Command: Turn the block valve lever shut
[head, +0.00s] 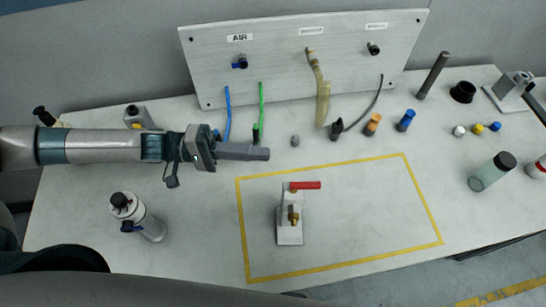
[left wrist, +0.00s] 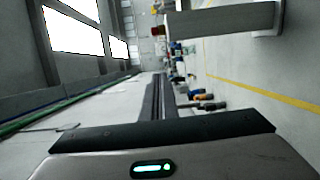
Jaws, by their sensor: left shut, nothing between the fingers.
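The block valve (head: 291,222) stands on a light plate inside the yellow outline, with a brass fitting in front. Its red lever (head: 306,185) sits on top and points to the right in the head view. My left gripper (head: 266,153) is shut and empty, held above the table up and to the left of the lever, apart from it. In the left wrist view its shut fingers (left wrist: 158,98) point away over the table. My right gripper is not in view.
A panel (head: 290,75) with ports and hoses stands at the back. A white canister (head: 138,217) stands at the left front. Several caps, a clear jar (head: 489,172) and a metal stand (head: 512,92) are at the right. The area around the valve inside the yellow outline (head: 342,262) is clear.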

